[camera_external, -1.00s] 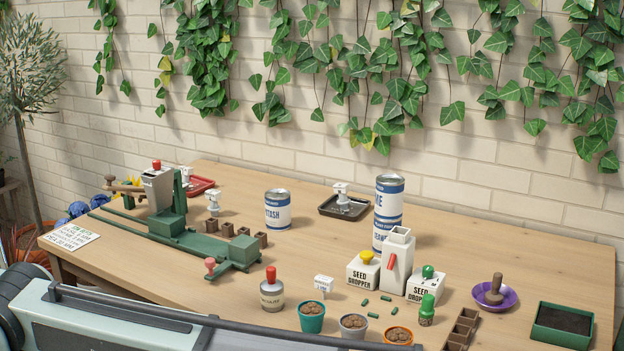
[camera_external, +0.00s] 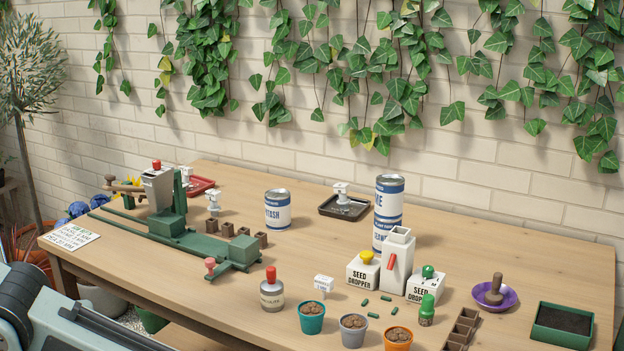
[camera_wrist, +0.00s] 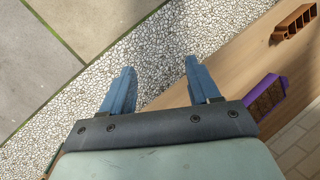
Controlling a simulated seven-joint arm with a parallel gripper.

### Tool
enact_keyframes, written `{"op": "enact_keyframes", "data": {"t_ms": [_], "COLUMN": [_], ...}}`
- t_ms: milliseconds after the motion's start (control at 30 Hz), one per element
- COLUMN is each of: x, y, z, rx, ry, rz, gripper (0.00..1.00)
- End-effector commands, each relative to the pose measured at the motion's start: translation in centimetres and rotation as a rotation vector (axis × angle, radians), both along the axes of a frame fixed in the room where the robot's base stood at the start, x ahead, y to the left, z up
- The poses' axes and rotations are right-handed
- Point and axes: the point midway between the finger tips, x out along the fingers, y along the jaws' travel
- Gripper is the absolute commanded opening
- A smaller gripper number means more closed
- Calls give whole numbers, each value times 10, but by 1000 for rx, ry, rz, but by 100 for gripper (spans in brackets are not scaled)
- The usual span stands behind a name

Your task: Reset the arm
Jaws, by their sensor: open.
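My gripper (camera_wrist: 158,85) shows in the wrist view with its two blue fingers spread apart and nothing between them. It is above white gravel and the edge of the wooden table (camera_wrist: 235,60). In the external view only part of my arm shows at the lower left, and the gripper is out of that picture. The wooden table (camera_external: 330,275) carries the potting things.
Three pots, teal (camera_external: 312,318), grey (camera_external: 353,330) and orange (camera_external: 398,339), stand near the front edge. A red-knobbed shaker (camera_external: 271,290) and seed droppers (camera_external: 362,272) stand behind. A green press (camera_external: 175,232) is at left. A purple object (camera_wrist: 264,96) lies right of the gripper.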

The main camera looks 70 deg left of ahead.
Motion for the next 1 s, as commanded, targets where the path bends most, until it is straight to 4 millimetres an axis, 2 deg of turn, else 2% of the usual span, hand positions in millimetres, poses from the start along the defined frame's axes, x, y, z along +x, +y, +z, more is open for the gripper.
{"op": "enact_keyframes", "data": {"t_ms": [33,300,500,600,767,1000], "x": [-24,-123,-192,-218,-245,-246], "y": [9,37,50,53,55,55], "z": [-6,-35,-44,-46,-47,-47], "rx": [-18,-142,-241,-283,-329,-331], "ry": [28,147,217,240,264,265], "rz": [-20,-140,-217,-249,-281,-282], "gripper": [61,61,61,61,61,61]}}
